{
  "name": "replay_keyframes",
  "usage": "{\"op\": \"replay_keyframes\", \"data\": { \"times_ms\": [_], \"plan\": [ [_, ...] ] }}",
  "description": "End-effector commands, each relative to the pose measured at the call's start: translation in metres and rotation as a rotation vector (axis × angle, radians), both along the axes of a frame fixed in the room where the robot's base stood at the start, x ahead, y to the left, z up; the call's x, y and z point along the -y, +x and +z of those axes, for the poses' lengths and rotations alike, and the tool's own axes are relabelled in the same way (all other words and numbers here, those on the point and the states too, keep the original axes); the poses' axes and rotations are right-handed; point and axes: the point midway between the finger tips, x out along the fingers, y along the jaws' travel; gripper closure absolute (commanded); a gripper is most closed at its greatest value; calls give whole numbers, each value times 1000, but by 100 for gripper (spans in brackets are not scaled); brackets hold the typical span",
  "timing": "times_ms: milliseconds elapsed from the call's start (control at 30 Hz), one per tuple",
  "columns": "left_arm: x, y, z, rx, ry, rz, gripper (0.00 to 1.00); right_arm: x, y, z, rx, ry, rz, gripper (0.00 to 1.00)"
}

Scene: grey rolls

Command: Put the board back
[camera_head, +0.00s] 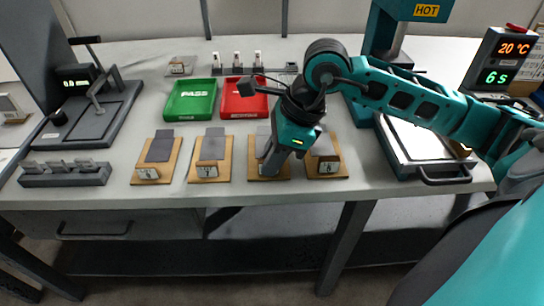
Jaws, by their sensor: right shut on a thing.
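Several tan wooden stands in a row near the front of the bench each bear a dark grey board and a small number tag. The first stand (148,173), the second stand (207,175) and the fourth stand (327,170) show clearly. My right gripper (268,168) points down over the third stand (284,172) and hides most of it. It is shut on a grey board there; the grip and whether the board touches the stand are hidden. Part of a grey surface (262,137) shows behind the gripper. My left gripper is out of view.
Behind the row are a green PASS tray (190,100) and a red tray (243,105). A lever fixture (95,110) and a grey slotted block (65,173) stand at left. A HOT press (405,150) and a display (500,62) stand at right, under and beside my arm.

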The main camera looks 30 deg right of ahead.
Motion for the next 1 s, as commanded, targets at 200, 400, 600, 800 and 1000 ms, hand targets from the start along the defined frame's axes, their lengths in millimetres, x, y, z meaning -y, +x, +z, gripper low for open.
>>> {"op": "replay_keyframes", "data": {
  "times_ms": [200, 400, 600, 800, 1000],
  "plan": [
    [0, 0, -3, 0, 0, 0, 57, 0, 0, -2, 0, 0, 0, 100],
    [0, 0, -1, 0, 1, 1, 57, 0, 0, 0, 0, 0, 0, 63],
    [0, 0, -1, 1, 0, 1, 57, 0, 0, 0, 0, 0, 0, 56],
    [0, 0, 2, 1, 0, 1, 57, 1, 0, 4, 1, 0, 0, 56],
    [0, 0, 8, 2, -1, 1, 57, 12, -6, 35, 5, -3, 0, 56]
  ]
}}
